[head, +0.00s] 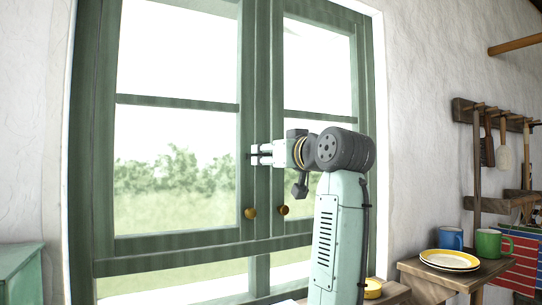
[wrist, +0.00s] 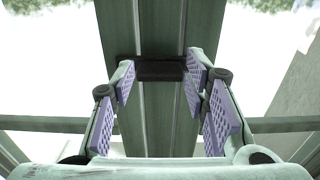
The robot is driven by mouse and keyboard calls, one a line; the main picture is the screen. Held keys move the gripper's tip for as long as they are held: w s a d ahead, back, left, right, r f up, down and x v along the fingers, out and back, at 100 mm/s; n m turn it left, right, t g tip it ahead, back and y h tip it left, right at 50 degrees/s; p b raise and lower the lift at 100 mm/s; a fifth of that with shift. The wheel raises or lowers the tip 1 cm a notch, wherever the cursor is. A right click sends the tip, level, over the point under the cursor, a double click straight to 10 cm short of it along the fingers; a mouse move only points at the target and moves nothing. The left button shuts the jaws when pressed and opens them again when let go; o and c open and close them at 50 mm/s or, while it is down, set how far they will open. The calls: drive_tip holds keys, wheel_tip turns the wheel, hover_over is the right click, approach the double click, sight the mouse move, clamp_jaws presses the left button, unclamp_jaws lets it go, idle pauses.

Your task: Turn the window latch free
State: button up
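The green double window (head: 245,120) is closed, its two leaves meeting at the middle stiles. The latch (wrist: 160,69) is a short dark bar lying crosswise over the meeting stiles in the wrist view. My gripper (wrist: 160,76) has its two purple-padded fingers spread, with a fingertip near each end of the bar. I cannot tell whether the pads touch it. In the head view my gripper (head: 255,154) reaches left to the stiles, and its fingers hide most of the latch.
Two brass knobs (head: 250,213) (head: 283,210) sit below my gripper on the stiles. At right a wooden table (head: 420,272) carries stacked plates (head: 450,260), a blue mug (head: 451,238) and a green mug (head: 488,243). A green cabinet (head: 18,272) stands at left.

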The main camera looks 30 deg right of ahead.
drive_tip(key=c, duration=0.8)
drive_tip(key=shift+n, duration=0.3)
drive_tip(key=n, duration=1.7)
drive_tip(key=shift+a+f, duration=0.15)
drive_tip(key=shift+n, duration=0.3)
drive_tip(key=o, duration=1.2)
drive_tip(key=shift+c, duration=0.2)
